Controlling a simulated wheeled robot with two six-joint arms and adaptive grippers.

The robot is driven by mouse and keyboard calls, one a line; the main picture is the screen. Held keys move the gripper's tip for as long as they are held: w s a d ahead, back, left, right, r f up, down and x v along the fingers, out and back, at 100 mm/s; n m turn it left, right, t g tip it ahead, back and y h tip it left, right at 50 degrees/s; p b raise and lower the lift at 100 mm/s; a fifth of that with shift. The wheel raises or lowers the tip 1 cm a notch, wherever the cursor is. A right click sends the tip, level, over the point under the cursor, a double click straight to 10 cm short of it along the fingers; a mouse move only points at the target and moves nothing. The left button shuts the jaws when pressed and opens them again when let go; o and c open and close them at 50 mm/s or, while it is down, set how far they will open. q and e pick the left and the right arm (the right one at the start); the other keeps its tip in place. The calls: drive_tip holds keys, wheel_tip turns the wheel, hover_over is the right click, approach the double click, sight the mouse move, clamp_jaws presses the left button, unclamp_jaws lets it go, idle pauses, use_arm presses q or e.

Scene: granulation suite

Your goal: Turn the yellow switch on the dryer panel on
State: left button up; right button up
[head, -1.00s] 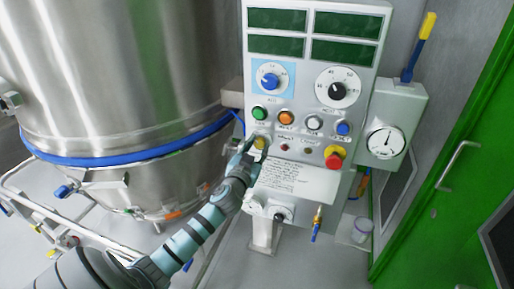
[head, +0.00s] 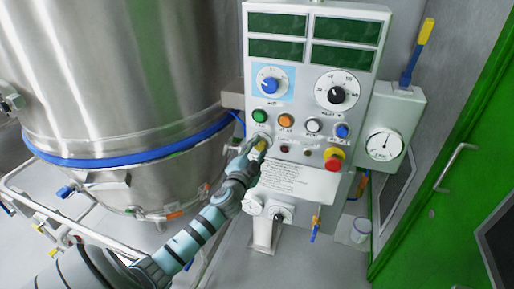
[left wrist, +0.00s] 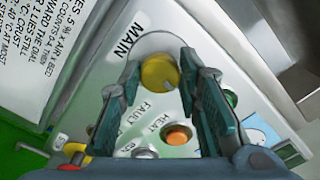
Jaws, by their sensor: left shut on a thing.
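The dryer panel (head: 300,178) is a pale upright box right of centre in the head view. Its yellow switch (head: 262,144) sits at the left, below the green button. In the left wrist view the yellow switch (left wrist: 158,72) is a round knob beside the word MAIN. My left gripper (head: 257,147) is at the switch, with a finger on either side of it. In the left wrist view the left gripper (left wrist: 160,70) is shut on the knob. My right gripper is out of view.
A red stop button (head: 333,160), a blue button (head: 342,131) and an orange button (head: 286,121) are close by on the panel. A large steel vessel (head: 130,75) fills the left. A gauge box (head: 400,115) and a green door (head: 450,185) stand at the right.

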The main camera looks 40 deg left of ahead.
use_arm(q)
drive_tip(key=m+p, duration=0.1)
drive_tip(key=m, duration=0.4)
idle(0.5)
drive_tip(key=o, duration=1.1)
drive_tip(key=shift+o, duration=0.2)
drive_tip(key=shift+s, duration=0.1)
drive_tip(key=v, duration=1.2)
